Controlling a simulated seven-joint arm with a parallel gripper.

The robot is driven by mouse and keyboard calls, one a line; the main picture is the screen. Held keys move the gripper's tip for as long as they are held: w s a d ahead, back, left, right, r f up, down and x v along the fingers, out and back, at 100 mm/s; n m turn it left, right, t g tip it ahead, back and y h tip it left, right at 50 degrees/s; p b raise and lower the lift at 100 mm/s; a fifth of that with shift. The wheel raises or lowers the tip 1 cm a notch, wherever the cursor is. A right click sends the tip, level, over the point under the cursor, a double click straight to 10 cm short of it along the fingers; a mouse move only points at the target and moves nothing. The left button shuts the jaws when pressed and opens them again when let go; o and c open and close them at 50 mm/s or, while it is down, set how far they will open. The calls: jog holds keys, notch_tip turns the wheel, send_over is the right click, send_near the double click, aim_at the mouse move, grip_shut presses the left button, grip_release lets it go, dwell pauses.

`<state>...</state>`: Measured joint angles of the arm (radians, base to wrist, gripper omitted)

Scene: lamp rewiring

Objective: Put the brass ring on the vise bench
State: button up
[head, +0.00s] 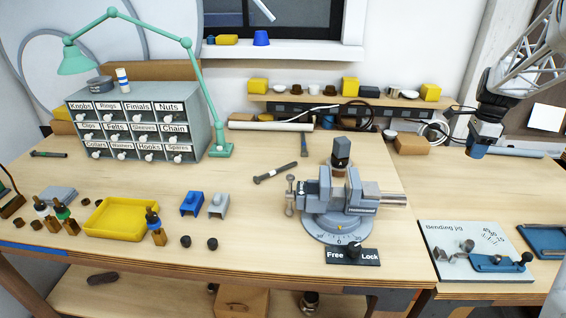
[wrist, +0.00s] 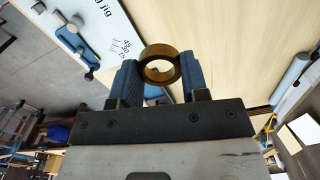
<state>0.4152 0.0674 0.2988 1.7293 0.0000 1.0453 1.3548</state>
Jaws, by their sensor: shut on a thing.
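The brass ring (wrist: 160,49) is between my two blue finger pads in the wrist view, its round opening facing the camera. My gripper (wrist: 158,78) is shut on it. In the head view my gripper (head: 476,151) hangs above the right-hand bench, and the ring cannot be made out there. The vise bench (head: 265,232) is the wooden bench at the left and middle, to the left of my gripper. A grey vise (head: 338,200) on a round base stands near its right end.
The bending jig board (head: 450,266) lies on the right-hand bench. A Free/Lock plate (head: 340,257) is in front of the vise. A yellow tray (head: 118,219), labelled drawers (head: 135,130) and a green lamp (head: 200,90) stand further left.

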jog(key=w+a+n, duration=0.3)
jog(key=w+a, duration=0.1)
jog(key=a, duration=1.1)
jog(key=w+a+n, duration=0.2)
jog(key=w+a, duration=0.3)
jog(key=a, duration=1)
jog(key=w+a+n, duration=0.3)
jog(key=w+a, duration=0.1)
jog(key=a, duration=1.1)
jog(key=n, duration=0.8)
send_over(174, 184)
notch_tip(174, 184, down, 4)
jog(key=shift+s+f, duration=0.1)
jog(key=shift+f, duration=0.45)
jog(key=shift+f, duration=2.5)
